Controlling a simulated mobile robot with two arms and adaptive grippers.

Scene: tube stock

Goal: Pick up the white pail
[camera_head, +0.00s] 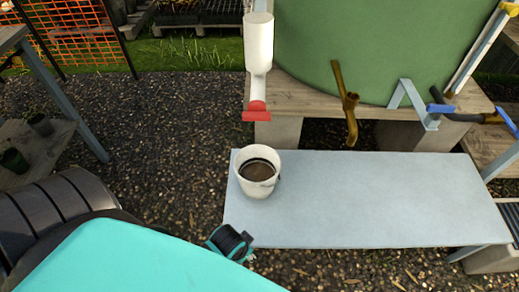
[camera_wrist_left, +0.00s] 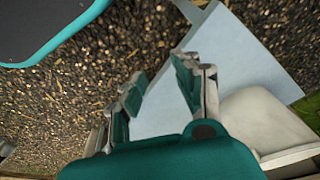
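The white pail (camera_head: 258,186) stands upright on the left end of the pale blue-grey bench (camera_head: 390,195). Its top is open and dark brown inside. A teal and black part of what looks like my left gripper (camera_head: 230,242) shows below it, just off the bench's front left corner, apart from the pail; its fingers are hidden there. In the left wrist view my left gripper (camera_wrist_left: 160,88) has its teal fingers spread with nothing between them. A pale rounded object (camera_wrist_left: 265,120) with a rim is beside the right finger; I cannot tell surely whether it is the pail. My right gripper is out of view.
A white downpipe with a red end (camera_head: 257,110) hangs behind the pail. A green tank (camera_head: 380,40) with a brass tap (camera_head: 349,105) stands on a wooden platform behind the bench. A side table with pots (camera_head: 38,124) is at the left. Gravel lies between.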

